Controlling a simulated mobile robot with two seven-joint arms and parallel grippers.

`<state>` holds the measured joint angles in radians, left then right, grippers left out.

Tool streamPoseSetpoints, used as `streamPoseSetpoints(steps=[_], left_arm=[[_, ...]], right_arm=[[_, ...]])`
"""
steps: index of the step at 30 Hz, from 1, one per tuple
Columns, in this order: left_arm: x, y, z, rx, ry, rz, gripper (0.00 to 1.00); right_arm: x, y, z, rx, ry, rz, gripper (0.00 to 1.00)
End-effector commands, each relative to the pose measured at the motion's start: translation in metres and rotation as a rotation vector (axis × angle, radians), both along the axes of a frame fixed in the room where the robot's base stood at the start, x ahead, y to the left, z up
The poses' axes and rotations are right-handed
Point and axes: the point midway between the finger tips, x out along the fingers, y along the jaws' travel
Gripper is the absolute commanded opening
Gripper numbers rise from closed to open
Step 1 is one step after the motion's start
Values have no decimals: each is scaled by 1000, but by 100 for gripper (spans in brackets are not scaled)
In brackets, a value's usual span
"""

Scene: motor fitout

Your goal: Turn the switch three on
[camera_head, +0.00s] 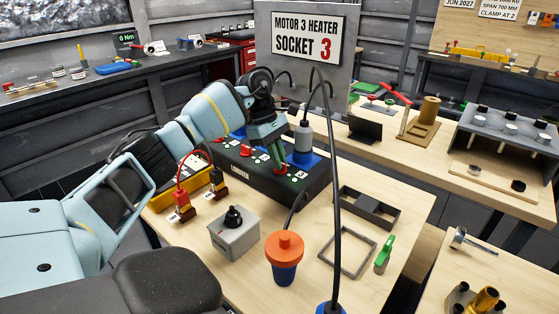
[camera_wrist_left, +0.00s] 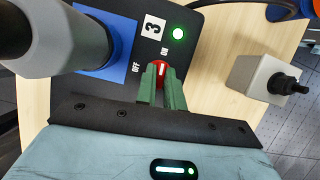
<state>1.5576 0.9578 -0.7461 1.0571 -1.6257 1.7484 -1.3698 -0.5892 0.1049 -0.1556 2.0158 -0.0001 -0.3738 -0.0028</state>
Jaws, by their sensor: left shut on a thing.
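The black switch box (camera_head: 262,184) stands on the wooden bench, with red knobs along its top. My left gripper (camera_head: 277,157) reaches down onto the knob at its right end, switch three. In the left wrist view the green fingers (camera_wrist_left: 162,85) are shut on this red knob (camera_wrist_left: 161,69), beside the white "3" label (camera_wrist_left: 153,27). The knob's white mark lies about upright in that view, toward the "ON" print; "OFF" is to its left. A round green lamp (camera_wrist_left: 178,34) near the label is lit. The fingers hide part of the knob. My right gripper is out of view.
A grey plug with a cable (camera_head: 303,135) stands in a blue socket close to the gripper. A grey box with a black knob (camera_head: 234,232), an orange-and-blue connector (camera_head: 285,256) and an upright black cable (camera_head: 337,190) are in front. A sign (camera_head: 307,37) reads "MOTOR 3 HEATER SOCKET 3".

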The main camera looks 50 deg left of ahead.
Motion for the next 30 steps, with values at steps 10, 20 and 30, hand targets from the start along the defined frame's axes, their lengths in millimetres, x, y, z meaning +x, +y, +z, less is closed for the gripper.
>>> streamPoseSetpoints(steps=[10,20,30], left_arm=[[1,1,1,2,-2,-67,0],[1,1,1,2,-1,-70,0],[0,1,0,2,-1,-70,32]], right_arm=[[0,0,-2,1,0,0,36],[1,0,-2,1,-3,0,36],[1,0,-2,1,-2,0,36]])
